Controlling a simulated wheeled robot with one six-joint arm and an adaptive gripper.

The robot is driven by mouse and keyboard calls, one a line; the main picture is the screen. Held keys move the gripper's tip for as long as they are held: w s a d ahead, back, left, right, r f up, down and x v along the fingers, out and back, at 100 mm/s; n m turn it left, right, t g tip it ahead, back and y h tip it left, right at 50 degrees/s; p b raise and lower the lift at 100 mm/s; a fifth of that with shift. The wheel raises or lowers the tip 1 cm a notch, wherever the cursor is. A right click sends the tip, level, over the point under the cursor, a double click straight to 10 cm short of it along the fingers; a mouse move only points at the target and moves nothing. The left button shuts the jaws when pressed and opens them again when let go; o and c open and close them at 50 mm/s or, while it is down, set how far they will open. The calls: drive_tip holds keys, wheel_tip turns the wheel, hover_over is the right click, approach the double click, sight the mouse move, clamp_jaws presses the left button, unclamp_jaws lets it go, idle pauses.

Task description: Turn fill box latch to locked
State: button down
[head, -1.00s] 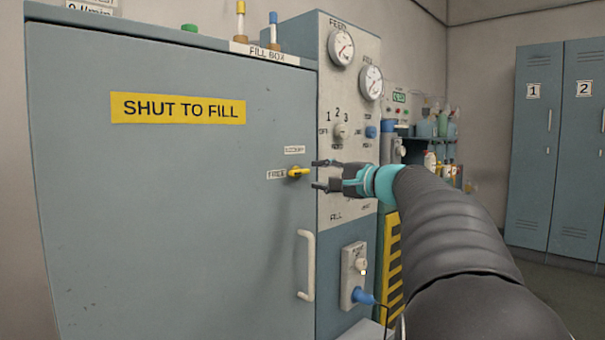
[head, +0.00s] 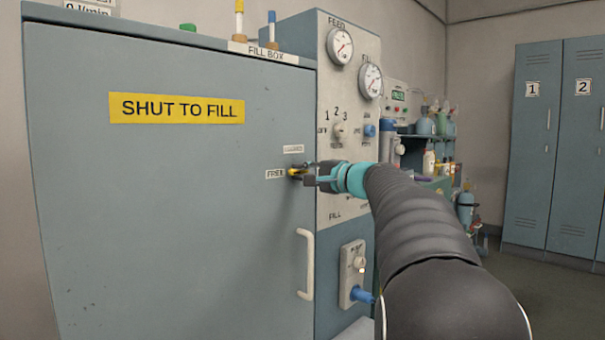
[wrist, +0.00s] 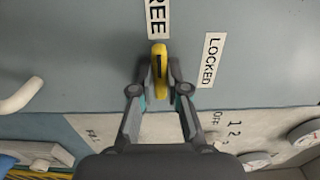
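The fill box latch (head: 293,172) is a small yellow handle on the grey fill box door (head: 150,220). It points left at the FREE label (head: 275,174); the LOCKED label (head: 293,149) is just above it. In the wrist view the latch (wrist: 160,70) lines up with the FREE label (wrist: 157,18), and the LOCKED label (wrist: 211,60) is to its right. My gripper (head: 298,172) is at the latch, with one finger on each side of it. In the wrist view my gripper (wrist: 160,72) looks closed on the handle. The fingers hide part of the latch in the head view.
A white door handle (head: 306,264) stands out below the latch. To the right is a panel (head: 350,200) with gauges and knobs, and a blue plug (head: 361,295) low down.

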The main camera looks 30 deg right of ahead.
drive_tip(key=shift+m, duration=0.3)
drive_tip(key=shift+m+p, duration=2.4)
drive_tip(key=shift+m, duration=1.7)
drive_tip(key=c, duration=1.2)
unclamp_jaws()
drive_tip(key=v, duration=1.2)
